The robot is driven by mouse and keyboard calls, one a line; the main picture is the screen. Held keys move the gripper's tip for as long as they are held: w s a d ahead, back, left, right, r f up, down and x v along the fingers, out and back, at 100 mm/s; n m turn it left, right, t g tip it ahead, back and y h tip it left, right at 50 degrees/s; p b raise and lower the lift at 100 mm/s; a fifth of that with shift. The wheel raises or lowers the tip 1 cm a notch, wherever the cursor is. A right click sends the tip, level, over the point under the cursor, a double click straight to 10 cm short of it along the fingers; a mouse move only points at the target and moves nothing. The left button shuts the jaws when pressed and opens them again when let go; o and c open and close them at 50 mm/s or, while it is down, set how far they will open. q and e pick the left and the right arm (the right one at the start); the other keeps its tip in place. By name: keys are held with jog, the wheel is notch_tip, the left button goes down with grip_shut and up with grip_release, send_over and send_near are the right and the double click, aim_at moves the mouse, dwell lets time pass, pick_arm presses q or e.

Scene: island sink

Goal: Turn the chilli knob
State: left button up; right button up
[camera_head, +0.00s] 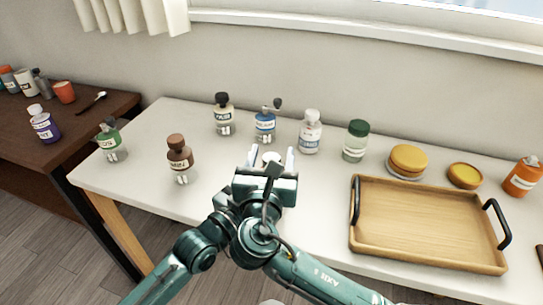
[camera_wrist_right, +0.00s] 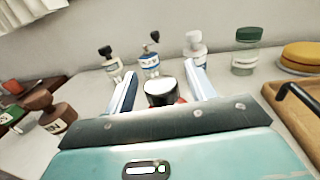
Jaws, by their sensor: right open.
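A small jar (camera_wrist_right: 161,93) with a pale, silvery round top and a dark side stands between the fingers of my right gripper (camera_wrist_right: 158,84) in the right wrist view. A bit of red shows beside it low down. In the head view only its pale top (camera_head: 271,158) shows, between the fingertips of the right gripper (camera_head: 270,157). The right gripper is open, with a finger on each side of the jar. Its lower part and any label are hidden by the gripper, so I cannot read whether it is the chilli. My left gripper is not in view.
Behind stand a black-topped bottle (camera_head: 223,115), a blue-labelled bottle (camera_head: 266,122), a white bottle (camera_head: 310,132) and a green-lidded jar (camera_head: 356,141). A brown bottle (camera_head: 180,158) stands left. A wooden tray (camera_head: 430,262) lies right. White tabletop (camera_head: 140,185) is clear at front left.

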jog(key=shift+s, duration=0.1)
jog(key=s+a, duration=0.1)
jog(key=s, duration=0.6)
jog(key=shift+s, duration=0.15)
jog(key=shift+o, duration=0.2)
jog(key=w+n+y, duration=0.1)
jog(key=w+y, duration=0.1)
jog(key=w, duration=0.1)
jog(key=w+n+y, duration=0.1)
jog(key=w+y, duration=0.1)
jog(key=w, duration=0.1)
jog(key=w+n+y, duration=0.1)
jog(key=w, duration=0.2)
jog(key=shift+w+d+f+y, duration=0.15)
jog(key=shift+w+d+y, duration=0.15)
jog(key=shift+y, duration=0.1)
jog(key=shift+c, duration=0.2)
